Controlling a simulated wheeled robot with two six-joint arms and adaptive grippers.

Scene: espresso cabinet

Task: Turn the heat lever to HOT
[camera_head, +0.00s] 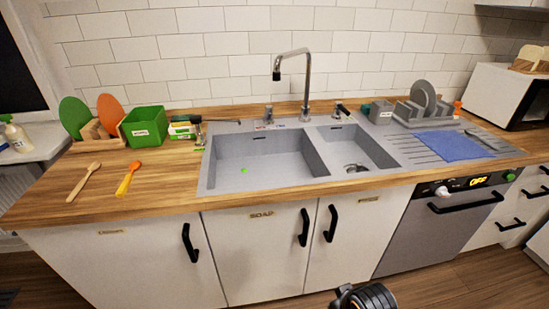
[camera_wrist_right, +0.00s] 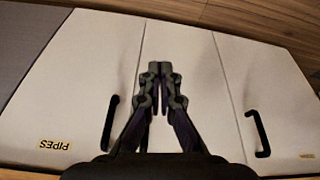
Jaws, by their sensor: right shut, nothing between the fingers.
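A small grey metal lever (camera_head: 268,114) stands on the back rim of the sink, left of the tall faucet (camera_head: 307,85); it looks like the heat lever. A small red label (camera_head: 262,127) and a blue label (camera_head: 280,125) lie in front of it, too small to read. The lever looks roughly upright; its exact setting cannot be told. My right gripper (camera_wrist_right: 159,70) is shut and empty in the right wrist view, in front of the white cabinet doors and well away from the lever. Part of my right arm shows at the bottom of the head view. My left gripper is out of view.
The double sink (camera_head: 225,180) has a small green spot in its left basin. A grey dish rack (camera_head: 425,108) and blue cloth (camera_head: 452,146) are at right. Black door handles (camera_head: 190,243) stick out below the counter.

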